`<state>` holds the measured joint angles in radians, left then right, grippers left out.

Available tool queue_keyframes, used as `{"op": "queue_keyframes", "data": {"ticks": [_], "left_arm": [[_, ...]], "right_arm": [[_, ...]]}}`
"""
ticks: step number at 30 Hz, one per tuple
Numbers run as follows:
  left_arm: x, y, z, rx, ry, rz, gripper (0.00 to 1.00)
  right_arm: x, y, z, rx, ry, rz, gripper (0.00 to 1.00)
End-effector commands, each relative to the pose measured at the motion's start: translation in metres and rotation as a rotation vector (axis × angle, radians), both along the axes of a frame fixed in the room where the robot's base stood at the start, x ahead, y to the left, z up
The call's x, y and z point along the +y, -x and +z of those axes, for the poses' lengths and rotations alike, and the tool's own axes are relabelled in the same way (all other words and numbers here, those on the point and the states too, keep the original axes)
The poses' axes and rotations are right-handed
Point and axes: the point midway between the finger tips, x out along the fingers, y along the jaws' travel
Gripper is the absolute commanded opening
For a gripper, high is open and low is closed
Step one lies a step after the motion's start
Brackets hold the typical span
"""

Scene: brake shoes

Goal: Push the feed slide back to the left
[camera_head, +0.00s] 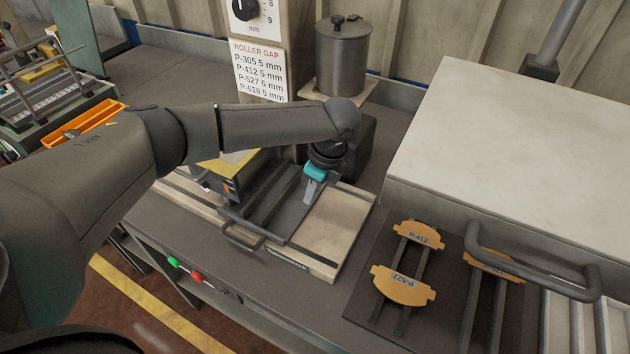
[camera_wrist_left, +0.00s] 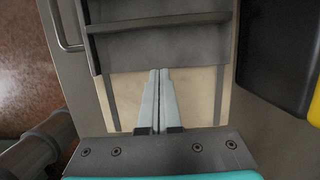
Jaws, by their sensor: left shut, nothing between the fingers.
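The feed slide (camera_head: 265,205) is a dark grey plate with raised rails, lying on a pale bed (camera_head: 338,222). Its bar handle (camera_head: 243,240) sticks out at the front. My left gripper (camera_head: 309,197) is shut and empty, pointing down at the slide's right end. In the left wrist view, the closed fingers (camera_wrist_left: 160,75) are over the pale bed at the edge of the slide (camera_wrist_left: 150,55). I cannot tell whether the fingertips touch it. The slide's handle (camera_wrist_left: 62,28) shows at the left there. My left forearm hides part of the area behind the slide.
A yellow-topped machine part (camera_head: 230,162) stands at the bed's left. A metal pot (camera_head: 343,58) and a roller gap sign (camera_head: 259,72) stand behind. To the right are a large grey box (camera_head: 500,150) and a dark rack (camera_head: 373,255) with orange brake shoes (camera_head: 403,284).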

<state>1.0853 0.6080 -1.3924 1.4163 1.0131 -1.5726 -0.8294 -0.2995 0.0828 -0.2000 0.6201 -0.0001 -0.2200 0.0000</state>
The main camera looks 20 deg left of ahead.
Motion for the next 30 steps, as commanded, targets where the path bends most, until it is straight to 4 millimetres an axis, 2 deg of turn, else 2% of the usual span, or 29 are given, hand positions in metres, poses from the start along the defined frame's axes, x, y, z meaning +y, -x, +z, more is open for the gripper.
{"op": "queue_keyframes", "data": {"ticks": [1, 4, 7, 12, 25, 30], "left_arm": [[0.003, 0.0, -0.013, 0.002, -0.002, 0.0, 0.0], [0.008, 0.0, -0.032, 0.002, -0.002, 0.0, 0.0], [0.027, -0.002, -0.026, -0.002, -0.002, 0.004, 0.0], [0.042, -0.003, -0.026, -0.001, -0.001, 0.0, 0.0], [0.047, -0.004, -0.026, -0.001, 0.0, -0.001, 0.0], [0.071, -0.006, -0.024, 0.0, -0.001, 0.006, 0.0]], "right_arm": [[0.0, 0.0, -0.004, 0.0, 0.0, 0.0, 1.0], [0.0, 0.0, -0.007, 0.0, 0.0, -0.001, 1.0], [0.0, 0.0, -0.005, 0.0, 0.0, -0.001, 1.0], [0.0, 0.0, -0.005, 0.0, 0.0, -0.001, 1.0], [0.001, 0.001, -0.005, 0.0, -0.002, -0.002, 1.0], [0.004, 0.001, 0.007, 0.001, -0.005, -0.003, 1.0]]}}
